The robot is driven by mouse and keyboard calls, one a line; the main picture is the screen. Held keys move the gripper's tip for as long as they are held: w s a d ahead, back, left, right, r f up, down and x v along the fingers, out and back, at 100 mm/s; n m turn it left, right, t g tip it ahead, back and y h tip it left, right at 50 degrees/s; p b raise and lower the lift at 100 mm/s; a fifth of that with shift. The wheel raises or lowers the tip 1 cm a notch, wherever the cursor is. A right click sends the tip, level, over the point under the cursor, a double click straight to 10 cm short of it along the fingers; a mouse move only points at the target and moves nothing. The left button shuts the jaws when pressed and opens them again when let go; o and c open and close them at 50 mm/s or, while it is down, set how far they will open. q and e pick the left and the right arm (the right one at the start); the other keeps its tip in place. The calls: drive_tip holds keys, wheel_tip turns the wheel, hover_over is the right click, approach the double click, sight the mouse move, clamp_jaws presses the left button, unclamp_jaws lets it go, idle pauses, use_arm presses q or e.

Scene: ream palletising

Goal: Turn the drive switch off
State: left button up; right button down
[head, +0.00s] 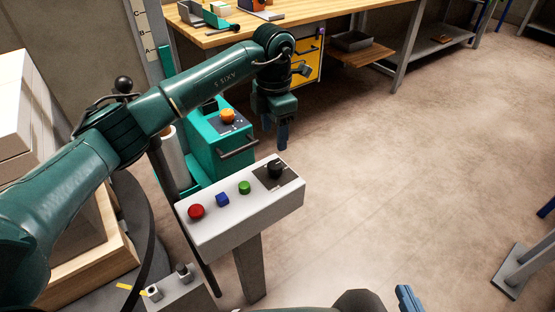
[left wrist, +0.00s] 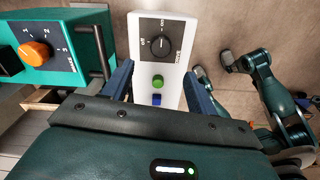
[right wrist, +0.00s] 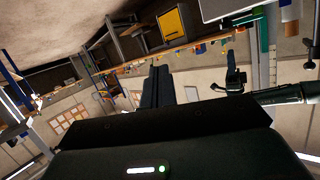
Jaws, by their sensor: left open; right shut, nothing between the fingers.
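The drive switch (head: 277,169) is a black rotary knob on a dark plate at the right end of a white control box (head: 245,215). In the left wrist view, the knob (left wrist: 161,44) shows a pale pointer mark and small lettering around it, including "off" at its left; its exact setting is hard to read. My left gripper (head: 282,138) is open and empty, fingers downward, above and behind the knob. In the left wrist view, its fingers (left wrist: 159,70) frame the box, apart from the knob. My right gripper (head: 408,298) is shut and empty, low at the front; its fingers (right wrist: 157,80) are together.
Red (head: 196,211), blue (head: 222,199) and green (head: 244,187) buttons line the box beside the knob. A teal machine with an orange knob (head: 228,116) stands close behind. A wooden workbench (head: 330,8) is at the back. The floor at right is mostly clear.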

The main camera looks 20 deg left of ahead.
sight(275, 165)
use_arm(q)
wheel_tip(275, 165, down, 8)
drive_tip(key=shift+f+b, duration=0.15)
drive_tip(key=shift+b, duration=0.15)
drive_tip(key=shift+f, duration=0.65)
use_arm(e)
drive_tip(key=shift+s+d+r, duration=0.1)
drive_tip(key=shift+d+r, duration=0.05)
drive_tip(key=shift+r, duration=0.05)
use_arm(q)
drive_tip(key=shift+c, duration=0.2)
drive_tip(key=c, duration=1)
drive_tip(key=shift+o, duration=0.2)
use_arm(e)
drive_tip(key=shift+s+f, duration=0.1)
